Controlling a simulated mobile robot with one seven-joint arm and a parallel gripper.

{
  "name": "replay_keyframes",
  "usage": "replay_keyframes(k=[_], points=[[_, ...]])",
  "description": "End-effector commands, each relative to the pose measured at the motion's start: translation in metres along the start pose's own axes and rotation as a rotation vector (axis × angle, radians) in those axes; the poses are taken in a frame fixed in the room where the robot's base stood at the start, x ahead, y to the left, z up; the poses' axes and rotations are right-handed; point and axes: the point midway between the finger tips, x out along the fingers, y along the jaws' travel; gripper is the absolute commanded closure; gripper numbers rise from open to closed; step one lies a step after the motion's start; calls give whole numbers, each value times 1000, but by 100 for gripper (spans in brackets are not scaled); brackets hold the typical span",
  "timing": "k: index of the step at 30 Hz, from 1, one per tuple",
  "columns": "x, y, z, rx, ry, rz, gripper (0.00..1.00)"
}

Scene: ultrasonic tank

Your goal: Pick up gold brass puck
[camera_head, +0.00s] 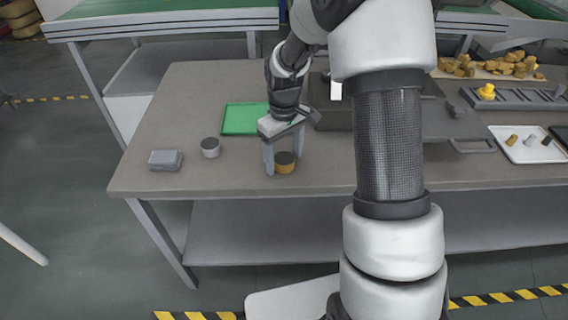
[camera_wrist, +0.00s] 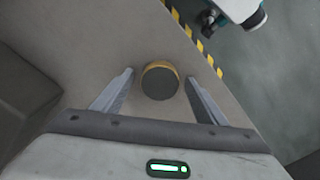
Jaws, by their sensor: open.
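The gold brass puck (camera_head: 285,167) stands on the grey-brown table near its front edge, with a dark top and a gold side. In the wrist view the puck (camera_wrist: 160,82) lies between and slightly beyond the two fingertips. My gripper (camera_head: 283,170) is above the table and points down at the puck, its fingers on either side of it. In the wrist view my gripper (camera_wrist: 161,78) is open, with a gap between each finger and the puck. I cannot tell from these views whether the fingertips touch the table.
A silver-grey cylinder (camera_head: 210,147) and a grey block (camera_head: 166,160) stand to the left. A green mat (camera_head: 244,119) lies behind. A dark box (camera_head: 335,115) is behind and right of my gripper. A white tray (camera_head: 525,146) with small pieces is at the far right. The table (camera_head: 190,95) is clear at back left.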

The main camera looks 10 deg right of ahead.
Motion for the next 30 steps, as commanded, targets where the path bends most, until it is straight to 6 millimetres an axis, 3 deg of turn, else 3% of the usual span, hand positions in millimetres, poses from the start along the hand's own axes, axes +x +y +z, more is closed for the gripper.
replay_keyframes(k=[5, 17, 25, 30], points=[[-1, 0, 0, 0, 0, 0, 34], [-1, 0, 0, 1, 0, 0, 100], [-5, 1, -1, 1, 3, 2, 100], [-27, 1, -2, 1, 6, 3, 100]])
